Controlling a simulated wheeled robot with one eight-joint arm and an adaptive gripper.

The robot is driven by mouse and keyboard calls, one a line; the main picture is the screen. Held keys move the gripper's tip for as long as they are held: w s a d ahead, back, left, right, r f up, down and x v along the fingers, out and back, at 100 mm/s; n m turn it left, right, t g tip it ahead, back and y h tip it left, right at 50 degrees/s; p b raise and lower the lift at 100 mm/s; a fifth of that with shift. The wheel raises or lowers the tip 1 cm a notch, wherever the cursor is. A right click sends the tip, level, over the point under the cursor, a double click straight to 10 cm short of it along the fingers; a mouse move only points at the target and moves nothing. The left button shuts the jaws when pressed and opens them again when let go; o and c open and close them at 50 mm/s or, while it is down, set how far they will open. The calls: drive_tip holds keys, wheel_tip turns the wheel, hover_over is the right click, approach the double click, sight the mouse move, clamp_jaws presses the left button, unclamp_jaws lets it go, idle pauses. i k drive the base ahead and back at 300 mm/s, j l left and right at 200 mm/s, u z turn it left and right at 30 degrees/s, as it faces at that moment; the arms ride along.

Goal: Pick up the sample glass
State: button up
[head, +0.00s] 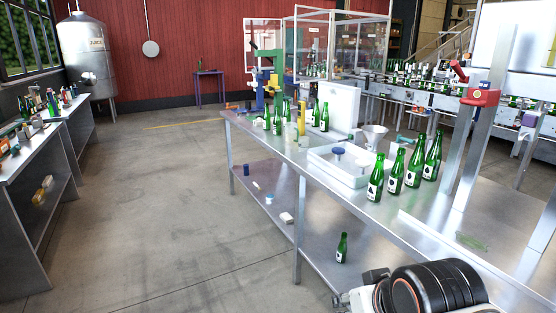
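I cannot pick out a sample glass for certain in the head view. A pale, cone-shaped vessel (374,135) stands on the steel bench (270,143) behind the white tray; I cannot tell whether it is glass. A faint green see-through item (471,242) lies on the metal plate at the right, too unclear to name. My own arm, a black and silver link, shows at the bottom right edge. My gripper's fingers are not in view.
Several green bottles (376,178) stand along the bench beside the white tray (340,172). A steel column with a red clamp (480,97) rises at the right. One bottle (342,247) stands on the lower shelf. Open floor (165,215) lies left of the bench.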

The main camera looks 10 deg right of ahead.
sight(303, 141)
drive_tip(key=i+j+z, duration=0.5)
drive_tip(key=i+j, duration=0.3)
drive_tip(key=i, duration=0.15)
drive_tip(key=i+j+z, duration=0.15)
drive_tip(key=i+j, duration=0.25)
drive_tip(key=i+j+z, duration=0.2)
drive_tip(key=i+j, duration=0.2)
drive_tip(key=i+j+z, duration=0.15)
drive_tip(key=i+j, duration=0.2)
drive_tip(key=j, duration=0.2)
drive_tip(key=i+j+z, duration=0.15)
drive_tip(key=i+j, duration=0.2)
drive_tip(key=j, duration=0.15)
